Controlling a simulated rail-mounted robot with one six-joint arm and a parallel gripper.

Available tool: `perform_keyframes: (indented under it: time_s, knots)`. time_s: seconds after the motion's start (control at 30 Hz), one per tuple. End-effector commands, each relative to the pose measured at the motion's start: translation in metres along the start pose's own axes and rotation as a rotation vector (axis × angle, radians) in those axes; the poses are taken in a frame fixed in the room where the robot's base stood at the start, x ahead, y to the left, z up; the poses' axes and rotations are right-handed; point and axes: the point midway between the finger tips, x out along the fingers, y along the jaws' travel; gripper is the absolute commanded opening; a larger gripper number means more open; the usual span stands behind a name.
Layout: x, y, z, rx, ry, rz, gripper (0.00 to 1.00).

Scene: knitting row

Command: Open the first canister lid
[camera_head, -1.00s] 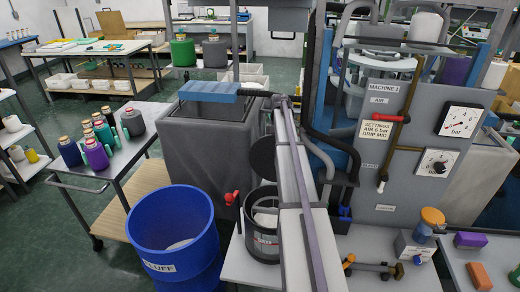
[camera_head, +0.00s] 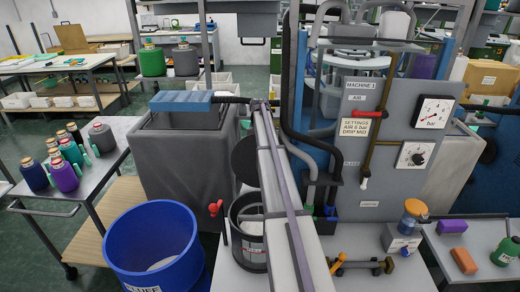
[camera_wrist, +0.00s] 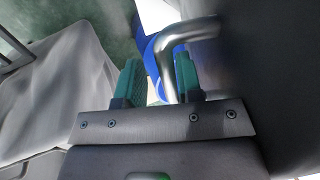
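An open dark canister (camera_head: 247,250) with a pale label stands between the blue bin and the long white beam. Pale contents show inside. A round black lid (camera_head: 245,160) stands raised above its back rim, partly covered by the beam. In the wrist view, my gripper (camera_wrist: 158,72) has two green fingers set apart. A bent metal bar (camera_wrist: 168,55), like a handle, passes between them, close to the right finger, with a gap to the left finger. It joins a large dark surface at the right; I cannot tell whether this is the lid. My fingers are not visible in the head view.
The blue bin (camera_head: 155,285) stands left of the canister. A red-handled valve (camera_head: 216,210) sits between them. The grey machine panel (camera_head: 395,150) rises at the right. A bench with bobbins (camera_head: 67,182) is at the left.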

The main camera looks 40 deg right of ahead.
Motion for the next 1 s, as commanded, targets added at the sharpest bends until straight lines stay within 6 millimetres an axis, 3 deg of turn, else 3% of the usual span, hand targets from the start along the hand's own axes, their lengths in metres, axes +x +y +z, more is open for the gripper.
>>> perform_keyframes:
  time_s: [0.1,0.77,0.87,1.0]
  knots:
    - [0.002,0.001,-0.001,0.0,0.0,0.004,0.4]
    - [-0.001,0.001,0.0,-0.001,0.0,0.001,0.4]
    - [-0.008,-0.002,0.0,-0.001,0.0,0.001,0.4]
    - [-0.033,-0.011,0.0,-0.002,0.0,0.001,0.4]
